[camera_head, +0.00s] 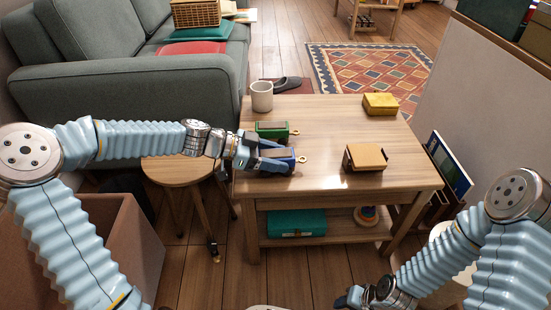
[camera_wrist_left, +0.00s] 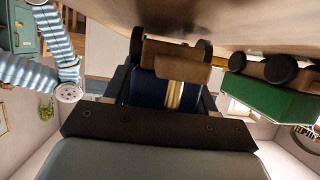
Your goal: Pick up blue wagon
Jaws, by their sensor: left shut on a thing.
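The blue wagon (camera_head: 284,153) is at the left side of the wooden table top, by the near green wagon. My left gripper (camera_head: 281,156) comes in from the left and is shut on the blue wagon, with a finger on each side. In the left wrist view, which is upside down, the blue wagon (camera_wrist_left: 148,88) sits between the dark fingers, its wheels towards the table. I cannot tell whether it touches the table. A green wagon (camera_head: 272,130) stands just behind it and also shows in the left wrist view (camera_wrist_left: 268,106). My right gripper (camera_head: 352,298) is low at the bottom, its fingers unclear.
The wooden table (camera_head: 330,115) also carries a cup (camera_head: 262,95), a yellow box (camera_head: 380,104) and an orange-brown box (camera_head: 367,157). A teal box (camera_head: 297,223) lies on its lower shelf. A stool (camera_head: 178,171) stands at left. The table's middle is clear.

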